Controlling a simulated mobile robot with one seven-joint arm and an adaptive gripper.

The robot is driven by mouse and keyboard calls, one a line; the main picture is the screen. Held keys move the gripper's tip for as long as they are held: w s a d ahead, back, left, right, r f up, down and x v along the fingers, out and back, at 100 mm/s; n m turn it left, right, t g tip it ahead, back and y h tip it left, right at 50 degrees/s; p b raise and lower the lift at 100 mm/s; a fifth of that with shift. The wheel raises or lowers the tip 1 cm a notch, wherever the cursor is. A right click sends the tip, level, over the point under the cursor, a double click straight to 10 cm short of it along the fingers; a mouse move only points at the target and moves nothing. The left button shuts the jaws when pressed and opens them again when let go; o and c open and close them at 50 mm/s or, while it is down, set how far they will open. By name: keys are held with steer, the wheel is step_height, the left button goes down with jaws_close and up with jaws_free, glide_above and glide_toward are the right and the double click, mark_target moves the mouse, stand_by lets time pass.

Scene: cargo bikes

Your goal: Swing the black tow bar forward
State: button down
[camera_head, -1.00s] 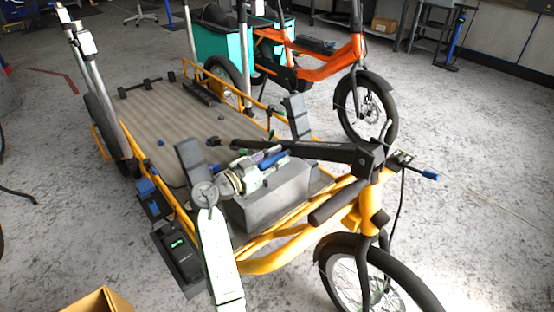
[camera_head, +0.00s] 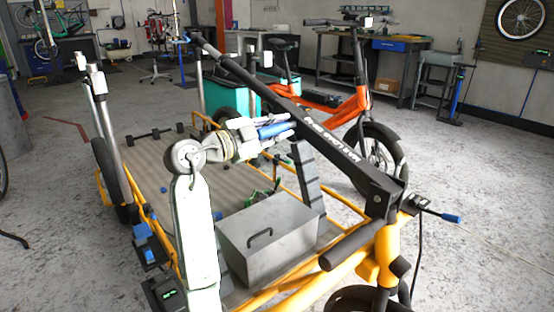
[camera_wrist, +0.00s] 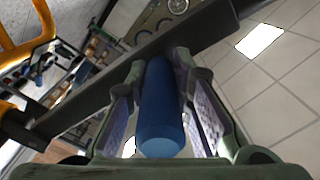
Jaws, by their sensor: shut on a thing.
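The black tow bar (camera_head: 315,137) runs from its pivot at the front of the yellow cargo bike (camera_head: 385,250) up and left, tilted well above the bed. My gripper (camera_head: 287,127) is at the bar's side, around mid-length, shut on a blue cylindrical handle (camera_head: 274,129). In the wrist view the blue handle (camera_wrist: 161,110) lies between the two fingers of my gripper (camera_wrist: 160,85), its far end meeting the dark bar (camera_wrist: 120,78). Its joint with the bar is partly hidden.
A grey box (camera_head: 268,240) with a handle sits on the bike's bed (camera_head: 160,165) below the bar. An orange bike (camera_head: 350,110) with teal boxes stands behind. Grey posts (camera_head: 108,135) rise at the left. Floor at the right (camera_head: 480,220) is largely clear.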

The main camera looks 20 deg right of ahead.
steer(key=s+d+r+m, duration=0.1)
steer(key=s+r+m, duration=0.2)
steer(key=r, duration=0.4)
steer(key=shift+s+r+m, duration=0.2)
steer(key=shift+r+m, duration=0.1)
steer(key=shift+d, duration=0.1)
steer(key=c, duration=1.4)
jaws_free()
steer(key=v, duration=1.2)
